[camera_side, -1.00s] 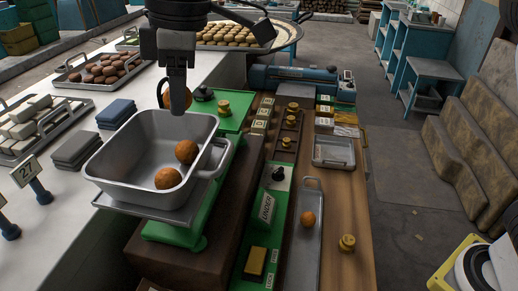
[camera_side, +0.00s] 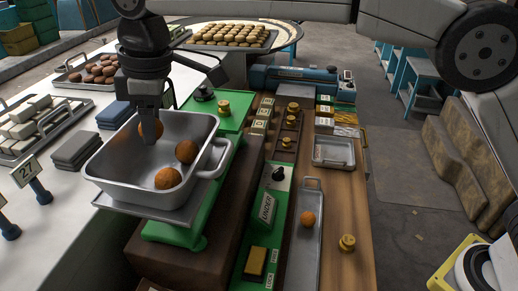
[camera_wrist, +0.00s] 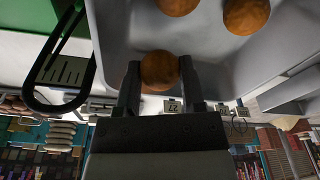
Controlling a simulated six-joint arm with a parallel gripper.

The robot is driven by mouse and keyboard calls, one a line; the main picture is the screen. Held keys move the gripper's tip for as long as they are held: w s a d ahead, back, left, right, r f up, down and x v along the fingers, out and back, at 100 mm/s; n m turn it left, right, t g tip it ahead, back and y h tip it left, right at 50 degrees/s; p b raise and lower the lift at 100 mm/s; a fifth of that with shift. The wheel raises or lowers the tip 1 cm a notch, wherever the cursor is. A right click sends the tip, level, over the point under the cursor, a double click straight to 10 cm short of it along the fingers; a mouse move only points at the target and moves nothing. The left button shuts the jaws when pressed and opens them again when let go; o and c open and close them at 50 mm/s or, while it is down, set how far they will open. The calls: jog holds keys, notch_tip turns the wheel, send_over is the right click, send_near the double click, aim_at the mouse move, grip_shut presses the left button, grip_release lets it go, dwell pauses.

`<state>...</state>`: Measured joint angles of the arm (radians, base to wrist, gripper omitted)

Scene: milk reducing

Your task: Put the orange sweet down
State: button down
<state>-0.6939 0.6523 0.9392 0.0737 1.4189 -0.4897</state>
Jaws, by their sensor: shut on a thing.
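My gripper (camera_wrist: 160,82) is shut on an orange sweet (camera_wrist: 160,68), a round ball between its two fingers. In the side view this sweet (camera_side: 151,128) is inside the grey metal pan (camera_side: 112,160), near its back wall. Whether it touches the pan floor I cannot tell. Two more orange sweets lie in the pan, one at the right (camera_side: 186,151) and one nearer the front (camera_side: 168,178). The gripper (camera_side: 148,132) points down into the pan and partly hides the held sweet.
The pan stands on a green scale (camera_side: 165,234). Another orange sweet (camera_side: 308,219) lies on a narrow metal tray (camera_side: 303,255) at the right. Brass weights (camera_side: 347,243) stand on the wooden bench. Grey blocks (camera_side: 76,149) sit left of the pan.

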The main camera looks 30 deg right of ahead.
jog(key=shift+f, duration=1.6)
jog(key=shift+f, duration=0.15)
jog(key=shift+c, duration=2.4)
grip_release()
notch_tip(320, 180, up, 12)
jog(key=d, duration=0.1)
jog(key=shift+s+d, duration=0.25)
jog(key=shift+d, duration=0.05)
